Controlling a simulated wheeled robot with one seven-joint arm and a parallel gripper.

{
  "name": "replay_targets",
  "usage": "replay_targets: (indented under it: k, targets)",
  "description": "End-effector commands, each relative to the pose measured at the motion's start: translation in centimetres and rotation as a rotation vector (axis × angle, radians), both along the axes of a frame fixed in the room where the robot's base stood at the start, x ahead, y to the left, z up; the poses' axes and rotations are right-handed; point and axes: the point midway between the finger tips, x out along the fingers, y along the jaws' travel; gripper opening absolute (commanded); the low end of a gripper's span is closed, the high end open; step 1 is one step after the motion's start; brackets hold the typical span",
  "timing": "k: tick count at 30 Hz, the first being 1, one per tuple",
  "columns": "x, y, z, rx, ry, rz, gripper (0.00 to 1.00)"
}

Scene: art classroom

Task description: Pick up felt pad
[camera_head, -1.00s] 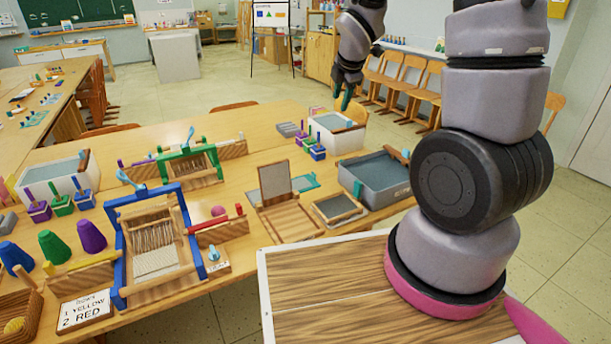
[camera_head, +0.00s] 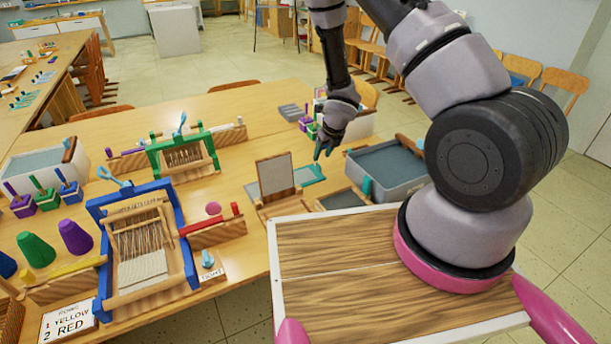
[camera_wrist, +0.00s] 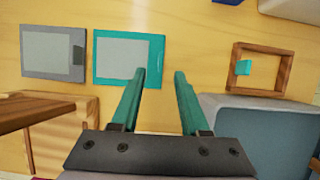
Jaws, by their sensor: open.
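Two flat rectangular pads lie side by side on the table. One is a teal-bordered pad with a pale grey centre (camera_wrist: 122,58), also in the head view (camera_head: 308,174). The other is an all-grey pad (camera_wrist: 53,52), partly hidden behind an upright framed screen in the head view. I cannot tell for sure which is the felt pad. My gripper (camera_head: 326,150) is open and empty above the table, its teal fingers apart.
A hinged wooden frame with upright grey screen (camera_head: 275,175) stands in front of the pads. A grey tub (camera_head: 395,190) is to the right. Bare table shows between the teal pad and this frame.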

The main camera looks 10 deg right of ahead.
Motion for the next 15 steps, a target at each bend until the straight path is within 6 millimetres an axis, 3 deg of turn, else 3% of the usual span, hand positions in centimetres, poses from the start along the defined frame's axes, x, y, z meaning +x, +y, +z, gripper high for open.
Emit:
replay_targets:
  k: [15]
  targets:
    - [2.1,0.5,-5.3,0.001,0.001,-0.001,0.45]
